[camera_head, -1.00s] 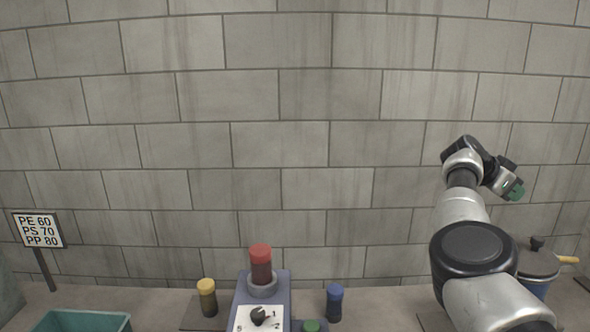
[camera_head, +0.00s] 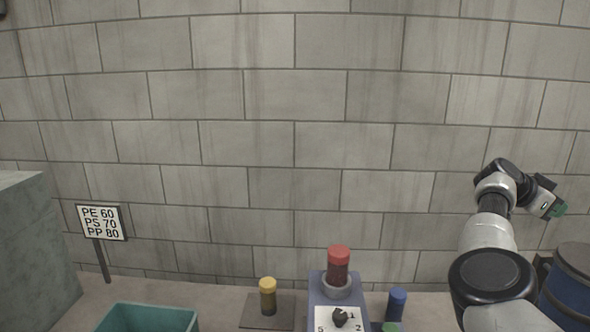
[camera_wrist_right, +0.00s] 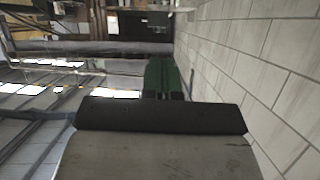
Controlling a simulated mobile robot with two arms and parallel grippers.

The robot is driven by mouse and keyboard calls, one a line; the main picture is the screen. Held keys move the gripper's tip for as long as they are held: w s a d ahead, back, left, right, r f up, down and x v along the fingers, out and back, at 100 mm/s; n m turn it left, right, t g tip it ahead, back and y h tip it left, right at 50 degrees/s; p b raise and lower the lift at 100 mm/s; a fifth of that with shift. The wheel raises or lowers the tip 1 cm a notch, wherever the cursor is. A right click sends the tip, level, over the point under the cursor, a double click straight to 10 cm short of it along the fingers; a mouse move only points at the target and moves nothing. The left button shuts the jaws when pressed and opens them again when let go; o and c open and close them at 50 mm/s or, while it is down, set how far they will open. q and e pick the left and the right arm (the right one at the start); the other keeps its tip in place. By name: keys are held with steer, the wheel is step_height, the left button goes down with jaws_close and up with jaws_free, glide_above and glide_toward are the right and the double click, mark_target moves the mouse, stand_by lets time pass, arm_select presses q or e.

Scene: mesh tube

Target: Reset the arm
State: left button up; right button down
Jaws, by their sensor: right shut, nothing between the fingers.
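My right arm reaches up on the right side of the head view, in front of the block wall. Its gripper (camera_head: 559,208) has green fingertips and points right, held high above the table. In the right wrist view the green fingers (camera_wrist_right: 165,75) lie together, shut with nothing between them. The gripper is apart from all the objects on the table. My left gripper is not in view.
A purple device (camera_head: 316,292) holds a red-capped tube (camera_head: 338,265). A yellow-capped tube (camera_head: 267,297) and a blue tube (camera_head: 396,304) flank it. A teal bin (camera_head: 150,318), a sign (camera_head: 101,222) and a grey block (camera_head: 25,240) stand left. A blue container (camera_head: 568,290) stands right.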

steer(key=s+d+f+n+t+h, duration=0.2)
steer(key=s+d+f+t+h, duration=0.15)
steer(key=d+h, duration=0.3)
steer(key=s+a+f+n+t+y, duration=0.3)
steer(key=a+f+n+t+y, duration=0.4)
steer(key=a+f+n+y, duration=0.4)
steer(key=s+a+f+n+t+y, duration=0.2)
steer(key=a+f+n+t+y, duration=0.6)
steer(key=a, duration=0.5)
steer(key=s+a+f+n+g, duration=0.2)
steer(key=s+a+f+g, duration=0.55)
steer(key=s+a, duration=0.35)
steer(key=s+a+f+m+g+y, duration=0.1)
steer(key=s+a+f+g, duration=0.15)
steer(key=s, duration=0.75)
steer(key=s+a+f+m+g, duration=0.15)
steer(key=s+a+g, duration=0.25)
steer(key=s, duration=0.6)
step_height(320, 180, down, 30)
steer(key=r+g+b, duration=0.1)
steer(key=b, duration=0.4)
steer(key=s+d+f+b, duration=0.1)
steer(key=s+f+b, duration=0.1)
steer(key=s+f, duration=0.6)
steer(key=s+d+f+n+g+b, duration=0.1)
steer(key=s+d+f+b, duration=0.1)
steer(key=s+f, duration=0.7)
step_height(320, 180, down, 5)
steer(key=shift+f, duration=0.2)
